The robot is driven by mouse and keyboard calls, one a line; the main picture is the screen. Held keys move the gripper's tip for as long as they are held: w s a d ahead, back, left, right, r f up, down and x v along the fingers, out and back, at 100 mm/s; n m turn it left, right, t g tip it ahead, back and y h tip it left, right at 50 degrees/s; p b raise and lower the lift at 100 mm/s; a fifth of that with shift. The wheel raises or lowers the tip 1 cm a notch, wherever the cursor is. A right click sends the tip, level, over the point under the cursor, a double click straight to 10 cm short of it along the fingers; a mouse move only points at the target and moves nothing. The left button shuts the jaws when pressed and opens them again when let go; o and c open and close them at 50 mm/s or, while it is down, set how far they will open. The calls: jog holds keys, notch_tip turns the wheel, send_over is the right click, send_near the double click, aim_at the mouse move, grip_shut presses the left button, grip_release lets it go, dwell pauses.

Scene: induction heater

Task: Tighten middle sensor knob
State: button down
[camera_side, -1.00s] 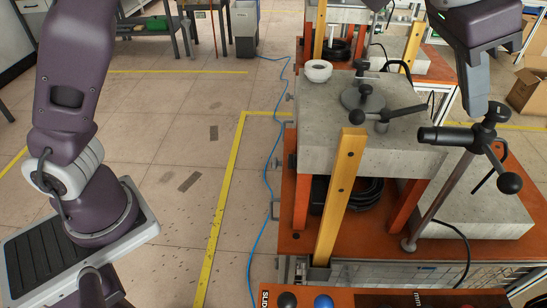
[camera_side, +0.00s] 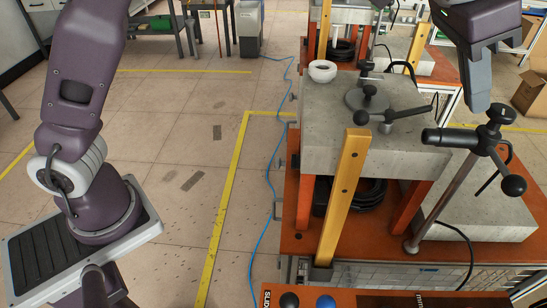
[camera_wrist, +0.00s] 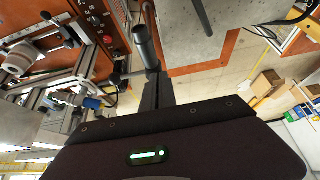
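The sensor holder is a slanted metal rod (camera_side: 442,200) on the orange base. Its clamp carries a black top knob (camera_side: 496,114), a black ball knob (camera_side: 513,185) at lower right and a black cylinder (camera_side: 436,138) pointing left. I cannot tell for certain which is the middle sensor knob. My gripper (camera_side: 478,108) points down just above and left of the top knob, with no clear contact. In the wrist view, its dark fingers (camera_wrist: 158,92) look close together with nothing seen between them. A black cylindrical handle (camera_wrist: 146,48) shows just beyond them; the fingers hide part of the clamp.
A grey block (camera_side: 335,120) carries a white ring (camera_side: 322,71) and another black-knobbed arm (camera_side: 385,117). A yellow upright bar (camera_side: 344,200) stands in front. A control panel (camera_side: 390,298) with buttons lies at the bottom. Floor to the left is open.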

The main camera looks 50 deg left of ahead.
notch_tip(320, 180, up, 6)
jog(key=shift+s+a, duration=0.15)
jog(key=shift+a, duration=0.2)
notch_tip(320, 180, down, 6)
jog(key=s+d, duration=0.1)
jog(key=d, duration=0.1)
jog(key=shift+s+d, duration=0.2)
jog(key=shift+s, duration=0.15)
dwell(0.5)
jog(key=shift+w, duration=0.15)
dwell(0.4)
